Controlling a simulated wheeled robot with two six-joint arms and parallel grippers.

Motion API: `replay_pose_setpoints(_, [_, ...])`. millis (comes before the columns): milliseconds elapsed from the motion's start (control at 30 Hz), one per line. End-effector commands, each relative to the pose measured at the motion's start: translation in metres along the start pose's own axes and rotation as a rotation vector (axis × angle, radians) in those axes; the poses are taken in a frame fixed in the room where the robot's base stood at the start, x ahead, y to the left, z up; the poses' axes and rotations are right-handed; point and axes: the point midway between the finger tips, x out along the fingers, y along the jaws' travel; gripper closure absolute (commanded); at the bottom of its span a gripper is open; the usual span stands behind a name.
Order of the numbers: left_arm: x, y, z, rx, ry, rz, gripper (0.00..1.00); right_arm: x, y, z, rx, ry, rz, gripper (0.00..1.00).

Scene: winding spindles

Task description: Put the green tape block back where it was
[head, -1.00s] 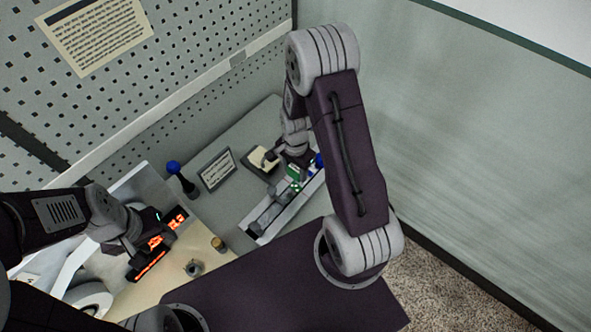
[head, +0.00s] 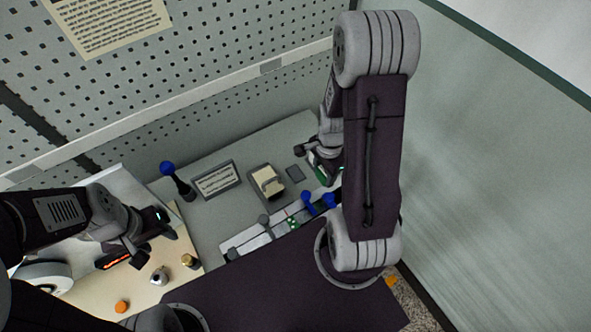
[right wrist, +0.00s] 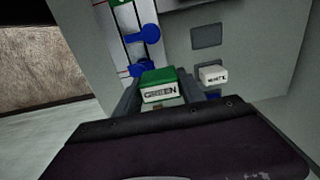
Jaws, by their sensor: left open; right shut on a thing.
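The green tape block (right wrist: 158,88), lettered on its front, is between the fingers of my right gripper (right wrist: 160,100) in the right wrist view. That gripper is shut on it. In the head view my right gripper (head: 324,174) is at the back right of the grey bench, and only a strip of green shows under it. A white lettered block (right wrist: 213,76) lies right of the green block in the wrist view, beside a bare dark square pad (right wrist: 207,36). My left gripper (head: 150,246) is open above the cream board at the left.
A grey tray (head: 268,181) holds a cream block. A long pale rack with blue knobs (head: 308,201) and a green dotted piece (head: 292,222) lies in front. A blue-topped post (head: 175,178) and a sign (head: 217,180) stand left. Small metal parts (head: 158,275) lie on the cream board.

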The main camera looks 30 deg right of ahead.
Motion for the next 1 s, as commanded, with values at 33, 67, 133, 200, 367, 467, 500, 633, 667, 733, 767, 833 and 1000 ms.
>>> replay_pose_setpoints(33, [0.001,0.0,0.0,0.0,0.0,0.0,0.5,0.001,0.0,-0.001,0.004,0.0,-0.001,0.95])
replay_pose_setpoints(67, [0.001,0.0,0.0,0.0,0.0,0.0,0.5,0.001,0.0,-0.001,0.004,0.0,-0.001,0.95])
replay_pose_setpoints(133, [0.005,0.0,0.0,0.0,0.0,0.0,0.5,0.006,-0.005,0.0,0.001,0.001,-0.001,0.95])
replay_pose_setpoints(200, [0.015,-0.001,0.002,-0.001,0.0,0.0,0.5,0.017,-0.018,0.003,-0.002,0.0,-0.001,0.95])
replay_pose_setpoints(367, [0.041,-0.001,0.004,0.0,0.0,0.0,0.5,0.048,-0.064,0.012,-0.003,0.001,-0.002,0.95])
replay_pose_setpoints(467, [0.052,-0.001,0.005,0.0,0.0,0.0,0.5,0.061,-0.089,0.017,-0.001,0.001,-0.002,0.95])
replay_pose_setpoints(500, [0.055,-0.001,0.006,0.0,0.0,0.0,0.5,0.065,-0.097,0.019,-0.002,0.001,-0.002,0.95])
replay_pose_setpoints(633, [0.06,-0.001,0.006,0.0,0.0,0.0,0.5,0.071,-0.112,0.021,0.0,0.0,-0.001,0.95])
replay_pose_setpoints(667, [0.06,-0.001,0.006,0.0,0.0,0.0,0.5,0.071,-0.114,0.022,0.0,0.0,-0.001,0.95])
replay_pose_setpoints(733, [0.059,-0.001,0.006,0.0,0.0,0.0,0.5,0.071,-0.115,0.022,0.001,0.0,0.0,0.95])
replay_pose_setpoints(767, [0.059,-0.001,0.006,0.0,0.0,0.0,0.5,0.071,-0.115,0.022,0.001,0.0,0.001,0.95])
replay_pose_setpoints(833, [0.064,-0.001,0.006,0.0,0.0,0.0,0.5,0.076,-0.115,0.022,0.002,0.0,0.001,0.95])
replay_pose_setpoints(1000, [0.097,-0.002,0.01,0.0,0.0,0.0,0.5,0.11,-0.115,0.022,0.002,0.0,0.0,0.95])
